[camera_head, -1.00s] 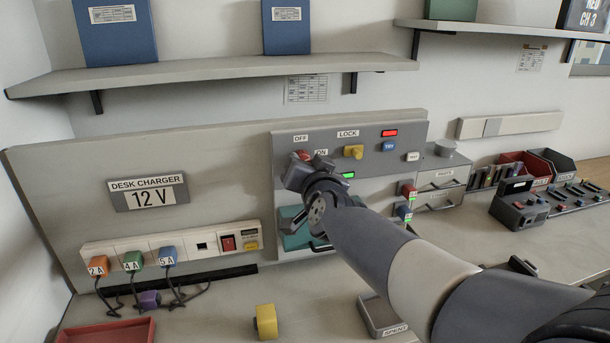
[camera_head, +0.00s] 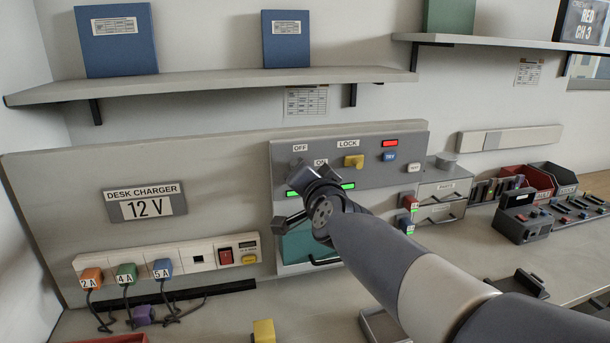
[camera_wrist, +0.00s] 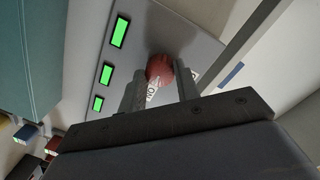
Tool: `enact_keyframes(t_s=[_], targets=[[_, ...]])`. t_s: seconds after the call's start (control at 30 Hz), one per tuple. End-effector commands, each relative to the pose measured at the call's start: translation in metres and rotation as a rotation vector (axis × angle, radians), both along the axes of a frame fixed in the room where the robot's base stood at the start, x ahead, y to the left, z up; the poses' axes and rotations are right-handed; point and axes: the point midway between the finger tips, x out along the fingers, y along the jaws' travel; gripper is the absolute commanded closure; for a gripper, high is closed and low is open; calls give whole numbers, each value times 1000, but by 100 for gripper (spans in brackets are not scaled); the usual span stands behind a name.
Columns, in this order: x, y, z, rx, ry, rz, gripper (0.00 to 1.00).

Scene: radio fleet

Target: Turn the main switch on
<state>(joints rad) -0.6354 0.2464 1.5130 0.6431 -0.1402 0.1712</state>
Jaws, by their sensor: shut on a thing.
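The main switch, a red knob (camera_wrist: 160,68), shows in the wrist view between the two fingers of my gripper (camera_wrist: 159,84). My gripper is shut on it. A small ON label (camera_wrist: 151,93) is right beside the knob. In the head view my gripper (camera_head: 310,174) is at the left part of the grey control panel (camera_head: 372,177), below the OFF label (camera_head: 300,148). It hides the red knob there. Green lights (camera_head: 347,187) are lit on the panel, and three show in the wrist view (camera_wrist: 119,32).
A yellow LOCK knob (camera_head: 353,161), a lit red light (camera_head: 390,143) and a blue TRY button (camera_head: 389,157) are on the panel to the right. The desk charger (camera_head: 165,264) with several plugs is at the left. A shelf (camera_head: 220,80) runs above.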

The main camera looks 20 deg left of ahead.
Motion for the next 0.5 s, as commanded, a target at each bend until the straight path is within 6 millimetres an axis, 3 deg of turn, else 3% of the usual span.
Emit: enact_keyframes(t_s=[0.13, 0.17, 0.4, 0.5], targets=[[0, 0, 0, 0, 1, 1, 92], [0, 0, 0, 0, 1, 1, 67], [0, 0, 0, -1, -1, 0, 47], [0, 0, 0, -1, -1, 0, 47]])
